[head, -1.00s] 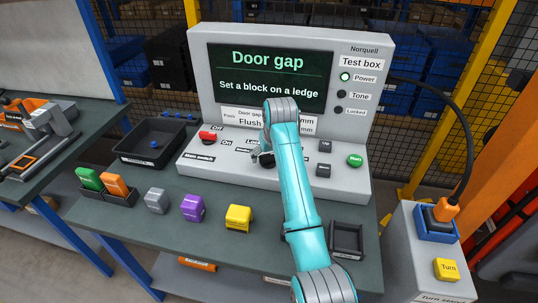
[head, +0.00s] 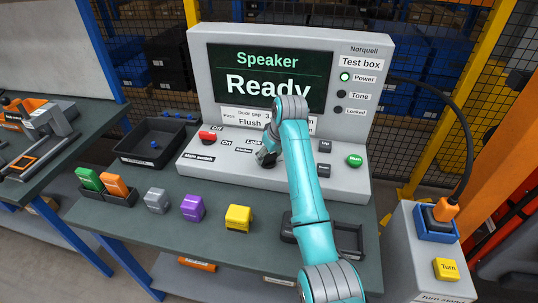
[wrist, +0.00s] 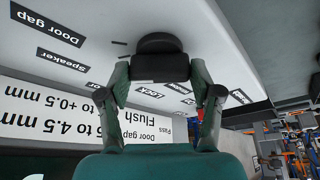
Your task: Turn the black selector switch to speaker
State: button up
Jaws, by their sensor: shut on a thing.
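The black selector switch (wrist: 160,65) sits on the sloped panel of the test box in the wrist view. My gripper (wrist: 159,76) has a finger on each side of the switch's bar and is shut on it. In the head view my gripper (head: 266,157) is at the middle of the panel, and my arm and fingers hide most of the switch. The Speaker label (wrist: 62,60) and the Door gap label (wrist: 47,24) lie left of the switch in the wrist view. The test box screen (head: 268,75) reads "Speaker" and "Ready".
The red main switch (head: 208,137) is left of my gripper. The green start button (head: 355,160) and dark up and down buttons (head: 324,146) are right of my arm. Grey, purple and yellow blocks (head: 238,218) stand on the bench in front. A black tray (head: 160,142) is at left.

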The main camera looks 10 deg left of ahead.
jog(key=shift+w+n+g+y, duration=0.1)
jog(key=shift+n+g+y, duration=0.2)
jog(key=shift+n, duration=0.9)
jog(key=o, duration=1.1)
jog(key=shift+o, duration=0.2)
jog(key=shift+r, duration=0.1)
jog(key=v, duration=1.2)
jog(key=shift+w, duration=0.1)
